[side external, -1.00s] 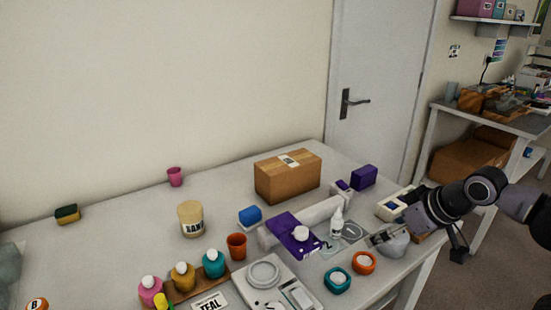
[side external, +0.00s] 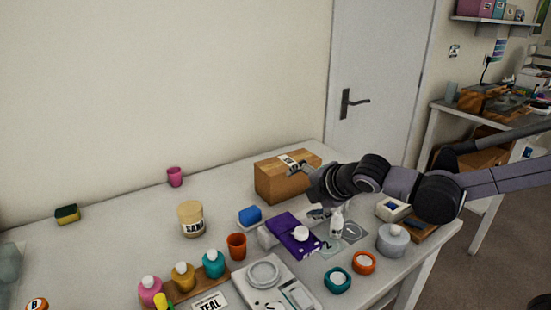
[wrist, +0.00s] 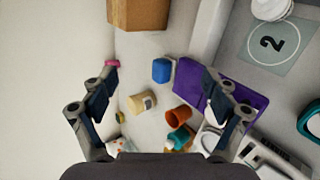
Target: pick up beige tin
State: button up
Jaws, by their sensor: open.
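The beige tin (side external: 191,219) stands upright on the table, left of the middle in the side external view, with a dark-lettered label. In the wrist view the beige tin (wrist: 138,103) lies between and beyond my fingers, a little left of centre. My gripper (side external: 304,180) is raised in front of the cardboard box, well to the right of the tin and apart from it. In the wrist view my gripper (wrist: 162,105) is open with nothing between its fingers.
An orange cup (side external: 237,246) and a blue block (side external: 250,215) stand right of the tin. Coloured bottles (side external: 183,276) stand in front. A cardboard box (side external: 272,184) and purple cloth-like item (side external: 290,232) lie further right. The table left of the tin is mostly clear.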

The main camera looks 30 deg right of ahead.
aim_at(191, 214)
jog(key=w+a+n, duration=0.2)
jog(key=a, duration=0.1)
jog(key=w+a+f+n+t, duration=0.1)
jog(key=a+n, duration=0.1)
jog(key=n, duration=0.1)
jog(key=w+a+n, duration=0.2)
jog(key=a+n, duration=0.1)
jog(key=shift+w+a+f+t+y, duration=0.3)
jog(key=shift+w+y, duration=0.05)
jog(key=shift+y, duration=0.05)
jog(key=w+a+f+n, duration=0.1)
jog(key=a+n, duration=0.2)
jog(key=w+a+f+n+t+y, duration=0.1)
jog(key=a+n, duration=0.3)
jog(key=w+a+f+n, duration=0.1)
jog(key=a+f+n, duration=0.1)
jog(key=a+n, duration=0.2)
jog(key=shift+a+t+y, duration=0.25)
jog(key=shift+t+y, duration=0.05)
jog(key=shift+x, duration=5.35)
jog(key=shift+r, duration=0.1)
jog(key=c, duration=1.4)
